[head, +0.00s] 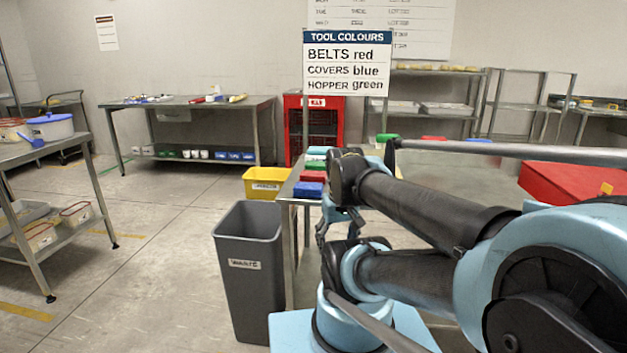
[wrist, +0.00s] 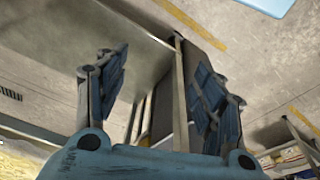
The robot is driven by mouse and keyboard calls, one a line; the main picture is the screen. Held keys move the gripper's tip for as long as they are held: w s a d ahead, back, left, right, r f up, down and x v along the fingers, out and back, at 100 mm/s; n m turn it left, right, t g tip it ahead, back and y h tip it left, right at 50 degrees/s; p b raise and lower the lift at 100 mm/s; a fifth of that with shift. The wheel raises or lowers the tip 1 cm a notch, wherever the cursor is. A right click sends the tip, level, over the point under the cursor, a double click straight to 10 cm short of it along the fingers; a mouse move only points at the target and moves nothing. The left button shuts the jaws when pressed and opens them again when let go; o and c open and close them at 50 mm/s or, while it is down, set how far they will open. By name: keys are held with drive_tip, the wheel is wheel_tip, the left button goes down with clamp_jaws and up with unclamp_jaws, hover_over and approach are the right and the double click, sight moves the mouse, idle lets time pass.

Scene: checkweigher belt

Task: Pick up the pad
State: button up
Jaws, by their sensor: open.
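Several small coloured blocks or pads lie in a row along the left edge of a steel table: a blue one (head: 308,190) nearest, then a red one (head: 312,176), a green one (head: 314,164) and a teal one (head: 319,150). I cannot tell which of them is the pad. My gripper (wrist: 160,75) is open, with nothing between its blue-padded fingers in the wrist view. In the head view it hangs by the table's near left corner, partly hidden by my arm. No pad shows in the wrist view.
A grey waste bin (head: 248,270) stands at the table's near left corner. A yellow bin (head: 265,183) and a red cabinet (head: 294,130) are behind it. A red box (head: 565,185) is at right. The floor at left centre is clear.

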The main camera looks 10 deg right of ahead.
drive_tip(key=w+r+n, duration=0.1)
drive_tip(key=w+r, duration=0.1)
drive_tip(key=r, duration=0.1)
drive_tip(key=w+r+n, duration=0.1)
drive_tip(key=w+r, duration=0.1)
drive_tip(key=r, duration=0.1)
drive_tip(key=w+r+n, duration=0.1)
drive_tip(key=w+r, duration=0.1)
drive_tip(key=w, duration=0.1)
drive_tip(key=shift+w+a+r+g, duration=0.1)
drive_tip(key=shift+a+r+g, duration=0.2)
drive_tip(key=shift+r, duration=0.1)
drive_tip(key=w+r+n+g, duration=0.1)
drive_tip(key=w+r+n, duration=0.55)
drive_tip(key=w, duration=0.75)
drive_tip(key=w+r+n+g, duration=0.1)
drive_tip(key=w+r+n, duration=0.3)
drive_tip(key=w+r, duration=0.75)
hover_over(313, 173)
drive_tip(key=f, duration=0.9)
drive_tip(key=d+f, duration=0.1)
drive_tip(key=f, duration=0.4)
drive_tip(key=shift+s+a+f, duration=0.1)
drive_tip(key=shift+a+f, duration=0.15)
drive_tip(key=shift+f, duration=1.1)
drive_tip(key=shift+a+f, duration=0.2)
drive_tip(key=shift+f, duration=1.15)
drive_tip(key=c, duration=1.1)
